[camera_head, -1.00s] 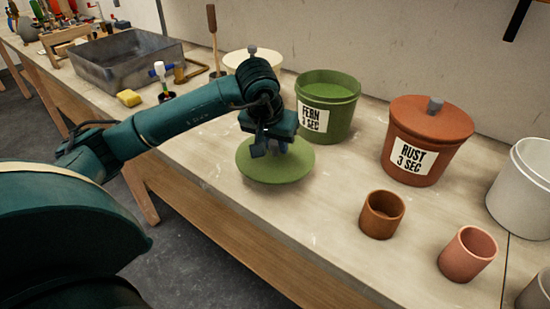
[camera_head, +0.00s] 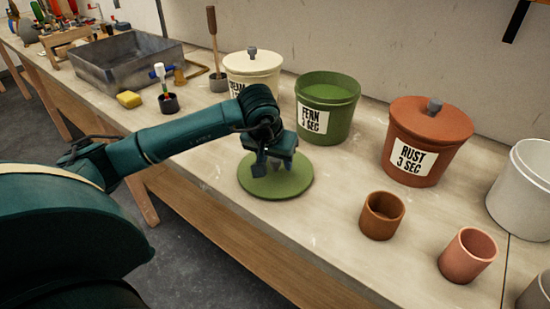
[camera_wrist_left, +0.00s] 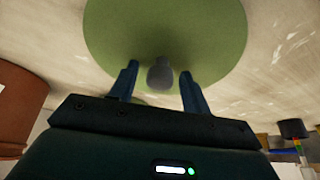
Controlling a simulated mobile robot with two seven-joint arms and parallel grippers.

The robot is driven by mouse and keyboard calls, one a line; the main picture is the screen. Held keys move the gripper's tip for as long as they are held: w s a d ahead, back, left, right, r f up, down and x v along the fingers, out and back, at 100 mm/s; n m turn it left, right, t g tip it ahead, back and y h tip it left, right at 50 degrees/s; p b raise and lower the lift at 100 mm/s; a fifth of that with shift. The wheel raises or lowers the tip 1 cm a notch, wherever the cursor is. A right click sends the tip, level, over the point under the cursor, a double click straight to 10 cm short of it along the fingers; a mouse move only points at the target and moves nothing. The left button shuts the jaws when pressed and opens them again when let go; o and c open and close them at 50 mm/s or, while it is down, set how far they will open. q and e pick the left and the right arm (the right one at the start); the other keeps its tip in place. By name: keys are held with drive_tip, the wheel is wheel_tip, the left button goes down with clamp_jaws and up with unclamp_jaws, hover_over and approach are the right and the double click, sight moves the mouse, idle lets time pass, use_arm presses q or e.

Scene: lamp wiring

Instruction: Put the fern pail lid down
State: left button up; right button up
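The fern pail lid (camera_head: 290,187), a round green disc, lies flat on the bench in front of the fern pail (camera_head: 342,117), with no tilt that I can see. In the left wrist view the lid (camera_wrist_left: 215,35) shows its grey knob (camera_wrist_left: 160,74). My left gripper (camera_head: 273,167) is just above the lid. Its two fingers (camera_wrist_left: 158,88) stand apart on either side of the knob, with a gap on both sides. The green, labelled fern pail is uncovered. My right gripper is not in view.
A cream lidded pail (camera_head: 252,72) stands left of the fern pail, and a lidded rust pail (camera_head: 425,140) stands right. Two small pots, brown (camera_head: 382,215) and pink (camera_head: 467,254), stand near the front. Bench around the lid's right side is clear.

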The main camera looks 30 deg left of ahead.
use_arm(q)
drive_tip(key=shift+r, duration=0.1)
drive_tip(key=shift+r, duration=0.25)
drive_tip(key=v, duration=1.1)
drive_tip(key=shift+r, duration=0.3)
drive_tip(key=shift+s+d, duration=0.1)
